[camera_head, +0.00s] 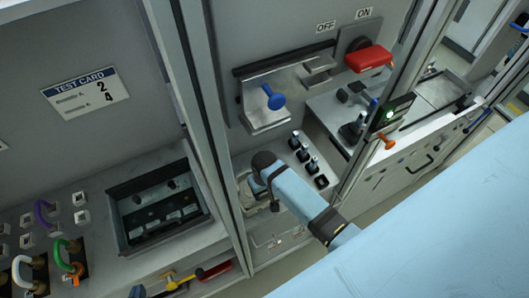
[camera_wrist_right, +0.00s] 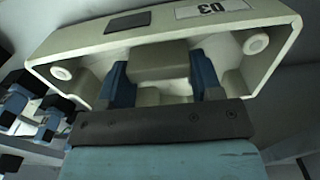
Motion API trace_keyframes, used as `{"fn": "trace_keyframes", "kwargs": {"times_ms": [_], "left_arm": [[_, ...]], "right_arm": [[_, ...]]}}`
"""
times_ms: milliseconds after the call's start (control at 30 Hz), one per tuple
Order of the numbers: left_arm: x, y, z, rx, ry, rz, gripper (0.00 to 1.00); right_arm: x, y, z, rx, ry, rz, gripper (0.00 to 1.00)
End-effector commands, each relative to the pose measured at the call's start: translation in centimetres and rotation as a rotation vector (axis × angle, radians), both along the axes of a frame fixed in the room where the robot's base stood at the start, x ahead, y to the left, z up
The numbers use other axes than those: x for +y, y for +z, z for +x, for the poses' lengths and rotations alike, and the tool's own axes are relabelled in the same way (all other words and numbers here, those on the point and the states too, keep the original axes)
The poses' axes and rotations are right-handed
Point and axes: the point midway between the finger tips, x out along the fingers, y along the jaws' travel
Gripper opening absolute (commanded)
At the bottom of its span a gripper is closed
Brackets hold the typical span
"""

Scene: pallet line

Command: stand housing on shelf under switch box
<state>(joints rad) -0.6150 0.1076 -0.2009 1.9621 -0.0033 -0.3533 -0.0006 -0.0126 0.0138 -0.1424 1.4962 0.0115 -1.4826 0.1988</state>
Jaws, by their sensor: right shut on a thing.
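In the right wrist view, my right gripper (camera_wrist_right: 165,85) has its two blue fingers inside a cream housing (camera_wrist_right: 85,48) marked 03, shut on the raised block in its middle. In the head view my right arm reaches in from the right. Its gripper (camera_head: 255,188) is at the lower middle, and a pale part of the housing (camera_head: 243,190) shows beside it, mostly hidden by the arm. I cannot make out my left gripper.
A metal bracket (camera_head: 285,75) with a blue knob (camera_head: 273,97) juts from the wall above the gripper. Several black-capped posts (camera_head: 306,155) stand right of it. A grey upright (camera_head: 208,120) separates the bay from an open black bin (camera_head: 160,208). A small box with a green light (camera_head: 390,115) is right.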

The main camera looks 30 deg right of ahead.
Motion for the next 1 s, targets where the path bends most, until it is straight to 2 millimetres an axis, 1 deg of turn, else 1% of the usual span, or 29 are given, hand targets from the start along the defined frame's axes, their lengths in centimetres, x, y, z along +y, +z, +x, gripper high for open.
{"fn": "trace_keyframes", "kwargs": {"times_ms": [133,367,400,500,800,933,1000], "left_arm": [[0.1,-0.5,-0.3,0.011,0.001,0.002,0.00],[0.1,-0.5,-0.6,0.013,0.001,0.001,0.00],[0.1,-0.4,-0.6,0.012,0.001,0.001,0.00],[0.0,-0.3,-0.5,0.010,0.000,0.000,0.00],[-0.1,0.0,-0.5,0.006,-0.002,-0.002,0.00],[-0.1,-0.3,-0.5,0.005,-0.003,0.000,0.00],[-0.2,-0.5,-0.5,0.003,-0.007,0.004,0.00]], "right_arm": [[0.0,-0.1,0.1,-0.002,0.000,0.000,0.29],[0.0,-0.4,0.1,-0.001,0.000,0.000,0.29],[0.0,-0.5,0.0,-0.001,0.000,0.000,0.64],[0.0,-0.4,0.0,-0.001,0.000,0.000,0.85],[0.0,-0.2,0.0,-0.001,0.000,0.000,0.85],[0.0,0.9,0.1,-0.004,0.000,0.001,0.85],[0.0,2.2,0.1,-0.005,0.000,0.001,0.85]]}}
